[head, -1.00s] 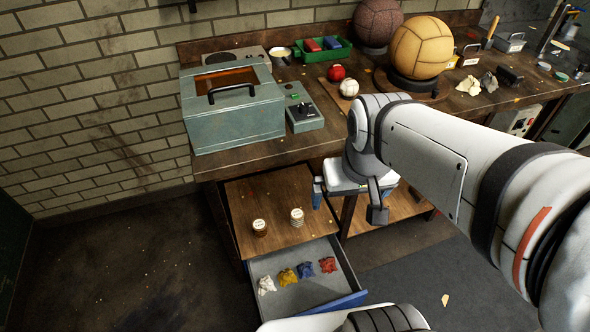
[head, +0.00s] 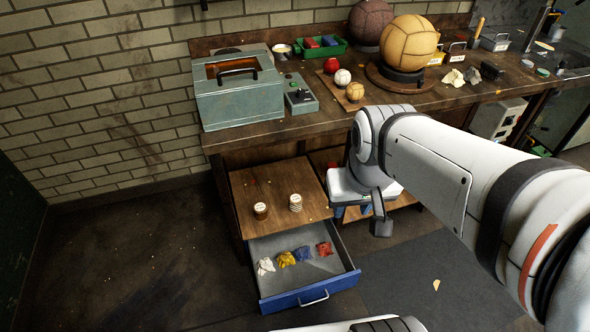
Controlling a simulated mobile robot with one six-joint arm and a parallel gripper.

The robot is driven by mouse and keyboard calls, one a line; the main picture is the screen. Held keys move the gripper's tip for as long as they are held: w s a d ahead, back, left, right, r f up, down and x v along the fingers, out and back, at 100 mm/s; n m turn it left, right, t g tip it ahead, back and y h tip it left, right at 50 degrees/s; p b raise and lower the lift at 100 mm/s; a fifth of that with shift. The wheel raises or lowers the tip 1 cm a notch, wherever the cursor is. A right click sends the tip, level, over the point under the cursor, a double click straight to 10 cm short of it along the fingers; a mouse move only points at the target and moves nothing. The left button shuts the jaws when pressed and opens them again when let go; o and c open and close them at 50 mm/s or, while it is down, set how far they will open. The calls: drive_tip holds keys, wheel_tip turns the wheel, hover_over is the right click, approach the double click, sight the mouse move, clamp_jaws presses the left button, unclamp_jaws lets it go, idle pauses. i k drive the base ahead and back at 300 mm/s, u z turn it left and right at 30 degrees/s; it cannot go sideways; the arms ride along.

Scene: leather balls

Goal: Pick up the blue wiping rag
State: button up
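The blue rag (head: 303,254) lies crumpled in an open drawer (head: 334,272) under the workbench, between a yellow rag (head: 286,259) and a red rag (head: 324,249). A white rag (head: 265,266) lies at the drawer's left. My gripper (head: 353,213) hangs above and to the right of the drawer, apart from the rags.
The drawer has a blue front with a handle (head: 314,299). Two small round containers (head: 261,210) (head: 295,202) stand on the wooden shelf above it. The workbench (head: 240,137) overhangs at the back, with a teal box (head: 240,98) and balls on it. Floor left is clear.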

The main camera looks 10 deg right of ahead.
sight(304, 253)
drive_tip(key=z, duration=0.75)
drive_tip(key=k, duration=0.7)
drive_tip(key=u, duration=0.55)
drive_tip(key=i, duration=1)
drive_tip(key=u, duration=0.05)
